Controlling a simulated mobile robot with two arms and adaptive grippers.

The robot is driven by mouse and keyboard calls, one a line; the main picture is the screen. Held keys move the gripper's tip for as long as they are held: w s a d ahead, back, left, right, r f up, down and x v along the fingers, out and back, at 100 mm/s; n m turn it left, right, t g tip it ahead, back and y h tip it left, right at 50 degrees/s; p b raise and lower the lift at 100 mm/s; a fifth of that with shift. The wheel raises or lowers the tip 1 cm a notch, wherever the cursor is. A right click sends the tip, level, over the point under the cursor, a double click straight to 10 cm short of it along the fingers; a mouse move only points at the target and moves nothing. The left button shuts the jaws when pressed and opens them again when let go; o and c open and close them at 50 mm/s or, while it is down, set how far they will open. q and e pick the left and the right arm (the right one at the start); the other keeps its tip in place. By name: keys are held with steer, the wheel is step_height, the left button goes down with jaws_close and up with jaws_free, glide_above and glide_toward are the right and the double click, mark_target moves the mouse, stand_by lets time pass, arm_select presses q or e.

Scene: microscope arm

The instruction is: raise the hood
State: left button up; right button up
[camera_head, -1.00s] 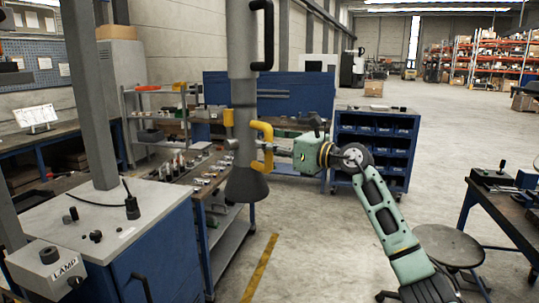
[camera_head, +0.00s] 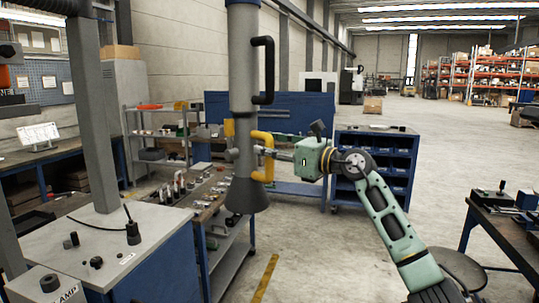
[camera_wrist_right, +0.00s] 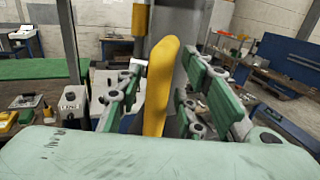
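The hood (camera_head: 246,195) is a dark grey cone at the lower end of a vertical grey pipe (camera_head: 243,60). A yellow C-shaped handle (camera_head: 267,145) is on its right side. In the right wrist view the yellow handle (camera_wrist_right: 160,85) stands upright between the two green fingers (camera_wrist_right: 162,95). The hood hangs clear of the floor. My left gripper is in neither current view.
A fixed black handle (camera_head: 265,70) is on the pipe above. A workbench with small parts (camera_head: 205,190) stands left of the hood. A grey-topped cabinet with a lamp box (camera_head: 50,290) is at front left, a blue bin cabinet (camera_head: 375,165) behind.

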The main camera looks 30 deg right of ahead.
steer(key=shift+a+f, duration=0.2)
steer(key=shift+f, duration=0.1)
steer(key=shift+s+d+f, duration=0.15)
steer(key=shift+s+d, duration=0.15)
steer(key=v, duration=1.1)
steer(key=shift+s+r, duration=0.2)
steer(key=shift+r, duration=0.1)
steer(key=shift+a+f, duration=0.1)
